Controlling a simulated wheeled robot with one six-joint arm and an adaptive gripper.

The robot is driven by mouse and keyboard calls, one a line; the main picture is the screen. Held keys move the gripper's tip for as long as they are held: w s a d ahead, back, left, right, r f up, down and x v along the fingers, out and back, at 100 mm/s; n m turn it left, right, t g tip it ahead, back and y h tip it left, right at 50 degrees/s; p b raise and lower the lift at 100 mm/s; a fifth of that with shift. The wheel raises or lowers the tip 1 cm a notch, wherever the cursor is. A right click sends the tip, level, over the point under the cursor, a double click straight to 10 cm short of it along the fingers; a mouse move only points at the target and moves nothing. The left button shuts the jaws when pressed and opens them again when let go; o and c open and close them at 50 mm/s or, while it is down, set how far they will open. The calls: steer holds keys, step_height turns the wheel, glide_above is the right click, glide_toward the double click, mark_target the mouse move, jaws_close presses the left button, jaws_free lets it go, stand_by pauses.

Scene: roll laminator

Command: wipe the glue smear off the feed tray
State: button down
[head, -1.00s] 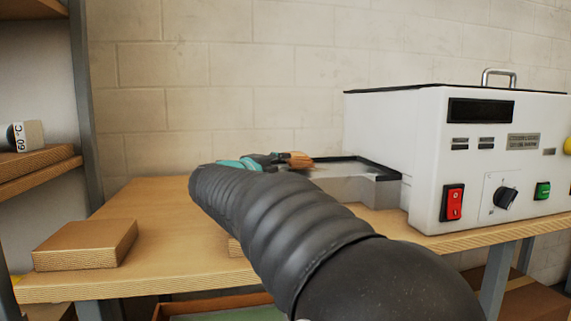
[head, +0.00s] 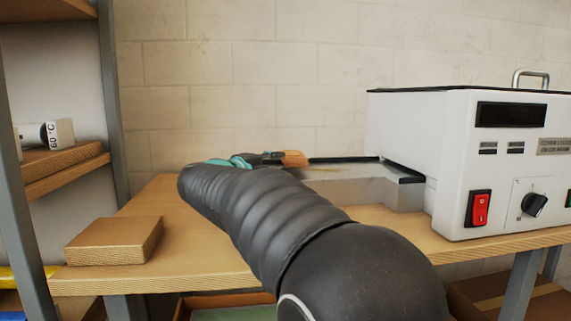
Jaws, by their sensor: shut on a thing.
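The feed tray (head: 385,193) is a grey, dark-rimmed tray sticking out from the left side of the white laminator (head: 400,125). A faint yellowish-brown patch (head: 322,169) shows on its surface, perhaps the glue smear; its edges are unclear. My gripper (head: 272,158) is at the tray's left end, mostly hidden behind my own dark arm. It is shut on a small orange-brown thing (head: 294,158), which points right, over or beside the tray's far left part. I cannot tell whether that thing touches the tray.
An open box (head: 225,306) is below the table. The table's left part is mostly clear.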

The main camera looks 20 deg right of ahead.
steer(key=shift+w+a+r, duration=0.1)
steer(key=shift+w+a, duration=0.05)
steer(key=shift+a, duration=0.1)
steer(key=shift+d, duration=0.1)
steer(key=shift+r, duration=3)
steer(key=shift+r, duration=0.1)
steer(key=shift+r, duration=1.4)
